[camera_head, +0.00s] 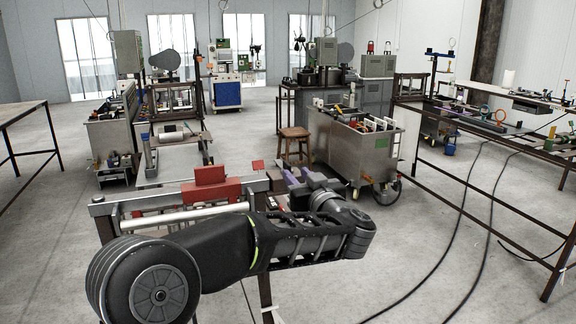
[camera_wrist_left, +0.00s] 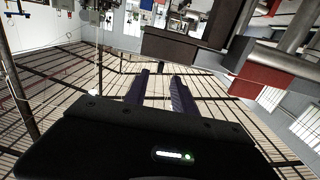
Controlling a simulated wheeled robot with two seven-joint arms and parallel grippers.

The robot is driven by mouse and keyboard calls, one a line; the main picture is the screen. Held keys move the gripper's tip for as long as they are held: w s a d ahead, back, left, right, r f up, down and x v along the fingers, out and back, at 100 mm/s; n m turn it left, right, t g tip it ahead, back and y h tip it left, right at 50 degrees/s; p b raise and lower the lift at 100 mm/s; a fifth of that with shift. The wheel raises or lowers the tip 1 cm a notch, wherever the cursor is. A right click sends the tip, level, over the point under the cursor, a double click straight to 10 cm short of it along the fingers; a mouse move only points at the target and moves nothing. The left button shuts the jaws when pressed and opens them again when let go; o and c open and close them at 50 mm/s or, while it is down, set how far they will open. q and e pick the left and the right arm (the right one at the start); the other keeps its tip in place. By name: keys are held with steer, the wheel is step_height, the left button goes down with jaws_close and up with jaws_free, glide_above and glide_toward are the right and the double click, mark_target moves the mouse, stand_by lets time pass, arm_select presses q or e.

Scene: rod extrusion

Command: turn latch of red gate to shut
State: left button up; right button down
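The red gate (camera_head: 210,186) sits on a dark metal frame with steel rods, left of centre in the head view. A small red piece (camera_head: 258,165) stands just right of it; I cannot tell whether it is the latch. In the left wrist view a red block (camera_wrist_left: 262,82) shows beside steel cylinders and a dark beam at the upper right. My left gripper (camera_head: 297,176) is at the right end of the frame. In the wrist view its two purple fingers (camera_wrist_left: 161,76) are apart with nothing between them. My right gripper is not in view.
A stool (camera_head: 294,134) and a grey metal cart (camera_head: 350,150) stand behind the gripper. A long workbench (camera_head: 480,125) runs along the right, with black cables on the floor. Floor at the front right is mostly clear. A table (camera_head: 22,112) stands at far left.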

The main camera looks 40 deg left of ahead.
mark_target(290, 168)
arm_select(q)
steer(key=shift+p+x, duration=0.9)
steer(key=shift+x, duration=3.05)
steer(key=shift+c, duration=0.2)
jaws_close()
